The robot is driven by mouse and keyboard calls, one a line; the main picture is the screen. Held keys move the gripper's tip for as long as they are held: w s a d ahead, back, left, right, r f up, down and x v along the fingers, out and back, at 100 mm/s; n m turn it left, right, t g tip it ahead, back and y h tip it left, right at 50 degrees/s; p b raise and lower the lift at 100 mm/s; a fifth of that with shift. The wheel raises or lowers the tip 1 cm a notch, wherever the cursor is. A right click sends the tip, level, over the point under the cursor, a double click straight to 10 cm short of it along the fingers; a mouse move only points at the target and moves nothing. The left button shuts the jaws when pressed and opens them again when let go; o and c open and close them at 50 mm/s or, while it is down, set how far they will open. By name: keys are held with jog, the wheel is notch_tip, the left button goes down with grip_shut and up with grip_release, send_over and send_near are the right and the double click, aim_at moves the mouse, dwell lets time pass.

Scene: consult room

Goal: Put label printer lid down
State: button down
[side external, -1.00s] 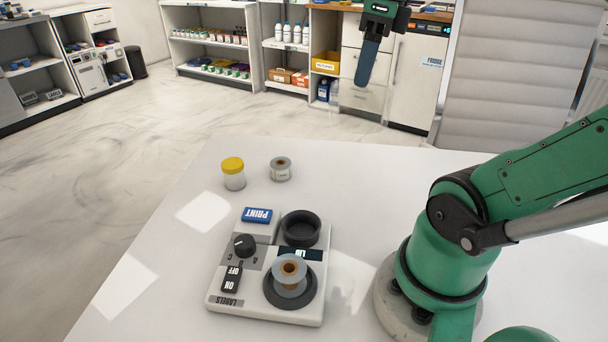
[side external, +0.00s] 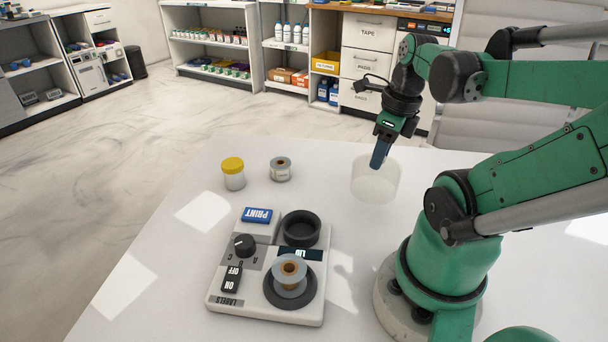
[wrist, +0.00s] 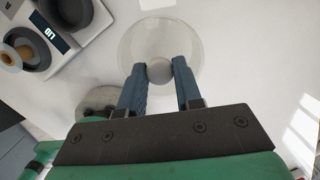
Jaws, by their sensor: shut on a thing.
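The label printer (side external: 222,290) lies on the white table, with dial and switches at its left. A grey label roll with a brown core (side external: 290,268) stands in its front dark round well. An empty black round holder (side external: 300,228) labelled LID is behind it. The lid (side external: 375,184) is a clear, hazy dome right of the printer. My gripper (side external: 379,166) is shut on the lid's round knob, seen between both blue fingers in the wrist view (wrist: 159,71). Whether the lid's rim touches the table is hard to tell.
A yellow-capped jar (side external: 233,174) and a small grey roll (side external: 281,169) stand on the table behind the printer. The table (side external: 335,165) is bare between the small roll and the lid. Shelves and drawers stand beyond the table.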

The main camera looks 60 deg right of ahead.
aim_at(381, 169)
jog(key=shift+f, duration=2.95)
jog(key=shift+f, duration=0.15)
jog(key=c, duration=0.6)
grip_release()
